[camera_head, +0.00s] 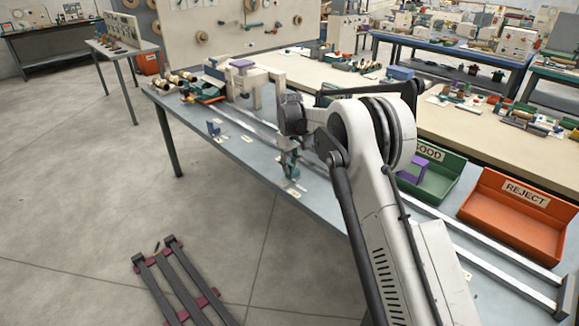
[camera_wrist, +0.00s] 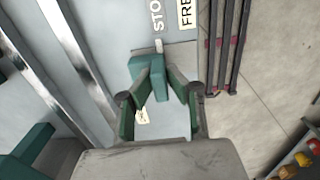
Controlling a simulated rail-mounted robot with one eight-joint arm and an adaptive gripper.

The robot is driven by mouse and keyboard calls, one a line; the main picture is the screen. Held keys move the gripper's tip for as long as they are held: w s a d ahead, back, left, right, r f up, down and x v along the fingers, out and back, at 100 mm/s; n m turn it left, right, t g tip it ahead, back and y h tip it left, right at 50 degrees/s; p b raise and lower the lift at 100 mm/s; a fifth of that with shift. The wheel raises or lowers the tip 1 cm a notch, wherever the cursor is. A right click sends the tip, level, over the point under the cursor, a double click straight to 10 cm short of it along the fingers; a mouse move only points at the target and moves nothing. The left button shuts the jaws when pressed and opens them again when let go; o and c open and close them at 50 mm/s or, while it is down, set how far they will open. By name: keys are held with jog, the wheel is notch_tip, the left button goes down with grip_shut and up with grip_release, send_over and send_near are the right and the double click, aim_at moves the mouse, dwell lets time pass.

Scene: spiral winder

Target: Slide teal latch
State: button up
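The teal latch (camera_wrist: 148,78) is a small block on a grey plate on the blue-grey table. It shows in the upper middle of the wrist view. My gripper (camera_wrist: 157,92) has its two green-padded fingers spread, one on each side of the latch's near end. A gap shows between the fingers, and I cannot tell whether either touches the latch. In the head view my gripper (camera_head: 290,168) points down at the table's front edge, and the latch cannot be told apart from it there.
Partly cut labels (camera_wrist: 156,15) lie beside the latch. Metal rails (camera_wrist: 75,60) run along the table. A green GOOD bin (camera_head: 440,170) and an orange REJECT bin (camera_head: 515,215) stand to the right. A winder unit (camera_head: 240,80) stands at the far end. A dark rack (camera_head: 180,285) lies on the floor.

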grip_shut()
jog(key=shift+s+a+b, duration=0.5)
jog(key=shift+s+a, duration=1.05)
jog(key=o, duration=0.6)
grip_release()
jog(key=shift+s+a, duration=0.1)
jog(key=shift+a, duration=0.05)
